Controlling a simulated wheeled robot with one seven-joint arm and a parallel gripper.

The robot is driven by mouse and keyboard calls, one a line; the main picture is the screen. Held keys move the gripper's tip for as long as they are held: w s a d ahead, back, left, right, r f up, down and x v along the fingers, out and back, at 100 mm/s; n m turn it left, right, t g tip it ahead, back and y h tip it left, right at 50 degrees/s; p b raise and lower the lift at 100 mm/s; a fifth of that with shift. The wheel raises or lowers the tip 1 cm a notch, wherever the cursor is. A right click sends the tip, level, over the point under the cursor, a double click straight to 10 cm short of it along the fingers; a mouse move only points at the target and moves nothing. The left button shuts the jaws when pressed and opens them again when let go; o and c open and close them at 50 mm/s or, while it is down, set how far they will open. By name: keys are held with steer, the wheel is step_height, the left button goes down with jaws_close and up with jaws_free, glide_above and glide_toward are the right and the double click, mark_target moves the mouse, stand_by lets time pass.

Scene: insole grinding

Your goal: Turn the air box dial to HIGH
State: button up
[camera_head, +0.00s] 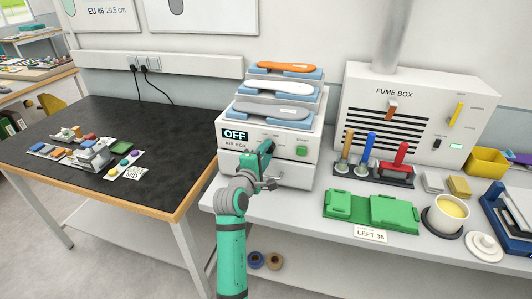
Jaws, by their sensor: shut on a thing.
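The air box (228,157) is a white box on the right bench, with insoles racked on its top. Its black display (235,134) reads OFF. My gripper (267,147) reaches up from below to the middle of the front panel and is shut on the dial there. The dial itself is mostly hidden behind my gripper, so its pointer cannot be made out. Small marks show on the panel around and above the gripper, too small to read. A green button (302,151) sits to the right of my gripper.
An orange insole (285,67) lies on the top rack, with grey and white ones below it. To the right are the fume box (385,93), several coloured-handled tools, a green mould (374,209) and a cup (449,213). The dark table (165,150) on the left is partly clear.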

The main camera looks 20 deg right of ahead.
steer(key=m+y, duration=0.1)
steer(key=m, duration=0.5)
steer(key=m+t, duration=0.1)
steer(key=m, duration=0.6)
steer(key=m+t+y, duration=0.1)
steer(key=m, duration=0.5)
steer(key=shift+s+f+m+y, duration=0.1)
steer(key=shift+f+m+y, duration=0.2)
steer(key=shift+m, duration=0.1)
steer(key=m, duration=0.5)
steer(key=shift+m+t, duration=0.3)
steer(key=shift+m, duration=0.1)
steer(key=shift+d, duration=0.1)
steer(key=o, duration=1)
steer(key=shift+o, duration=0.2)
